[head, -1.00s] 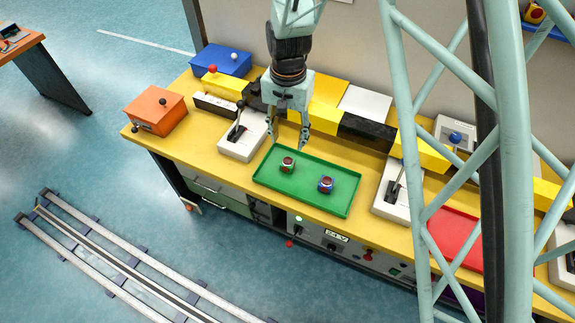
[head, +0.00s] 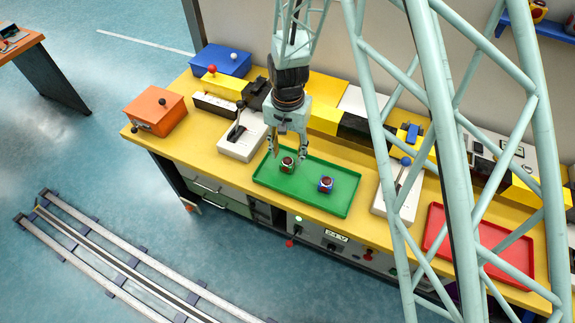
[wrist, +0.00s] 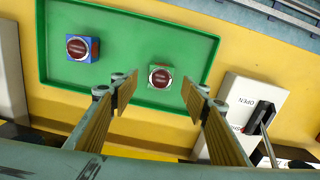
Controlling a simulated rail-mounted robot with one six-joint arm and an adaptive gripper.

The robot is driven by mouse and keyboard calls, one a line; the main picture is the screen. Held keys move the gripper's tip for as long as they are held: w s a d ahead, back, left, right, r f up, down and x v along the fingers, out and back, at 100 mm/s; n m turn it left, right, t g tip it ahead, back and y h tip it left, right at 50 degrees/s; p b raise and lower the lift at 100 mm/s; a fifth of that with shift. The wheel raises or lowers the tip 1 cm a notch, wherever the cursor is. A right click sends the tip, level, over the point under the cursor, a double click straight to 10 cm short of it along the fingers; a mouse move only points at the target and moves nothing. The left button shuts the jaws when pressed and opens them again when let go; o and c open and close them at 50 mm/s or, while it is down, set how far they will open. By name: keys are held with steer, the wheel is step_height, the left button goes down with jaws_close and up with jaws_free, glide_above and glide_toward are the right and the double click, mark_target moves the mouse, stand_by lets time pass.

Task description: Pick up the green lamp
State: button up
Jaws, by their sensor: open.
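The green lamp (head: 287,164) is a small green block with a dark red round top, sitting in the left part of the green tray (head: 335,208). In the wrist view the green lamp (wrist: 161,77) lies a little ahead of the fingertips, roughly between their lines. My gripper (head: 288,156) is open and empty, with its fingers pointing down over the lamp in the head view. In the wrist view my gripper (wrist: 158,84) shows both fingers apart. A similar blue lamp (head: 326,185) sits to the right in the same tray. It also shows in the wrist view (wrist: 82,48).
A lever box (head: 240,146) stands left of the tray, and it shows close to the right finger in the wrist view (wrist: 243,105). Another lever box (head: 392,203) stands right of the tray. A red tray (head: 437,218) lies further right. The green tray has a raised rim.

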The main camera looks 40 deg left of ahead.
mark_target(287, 160)
steer(key=shift+f, duration=0.15)
steer(key=shift+f, duration=2.4)
steer(key=c, duration=1)
